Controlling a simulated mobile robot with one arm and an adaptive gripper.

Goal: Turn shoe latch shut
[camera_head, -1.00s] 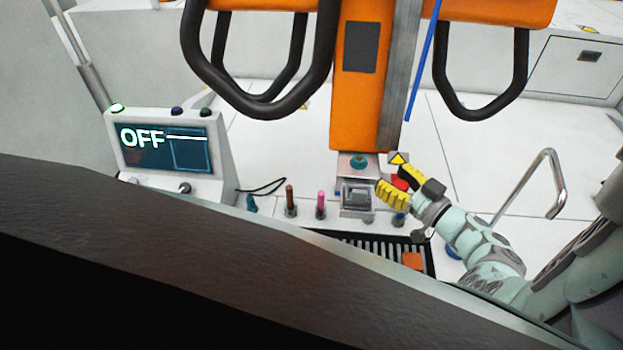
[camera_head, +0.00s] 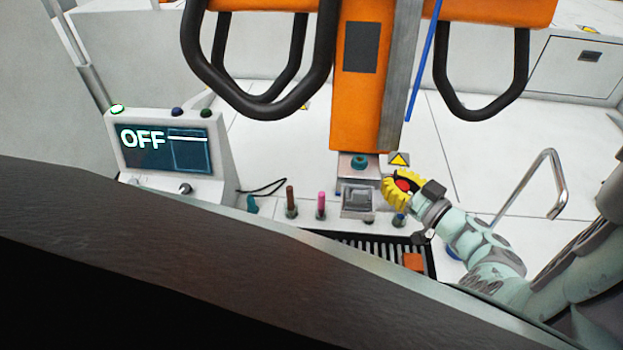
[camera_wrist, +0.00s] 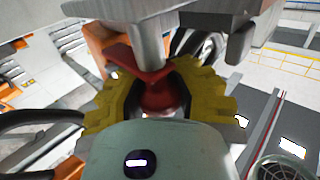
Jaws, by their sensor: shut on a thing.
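The shoe latch looks like a red knob (camera_head: 403,184) at the right side of the foot of the orange column (camera_head: 360,90). In the head view only a small part of it shows between the yellow fingers. In the wrist view the red latch (camera_wrist: 158,92) has a flat lever at its upper left and a rounder body below. My gripper (camera_head: 393,186) has yellow ribbed fingers, which are shut around the red part from both sides. In the wrist view my gripper (camera_wrist: 160,100) hides the lower end of the latch.
A grey block (camera_head: 357,200) and several coloured pegs, one pink (camera_head: 321,204), stand left of my gripper. A screen reading OFF (camera_head: 165,150) is at the left. Black handles (camera_head: 260,110) hang beside the column. A bent metal rail (camera_head: 540,180) stands at the right.

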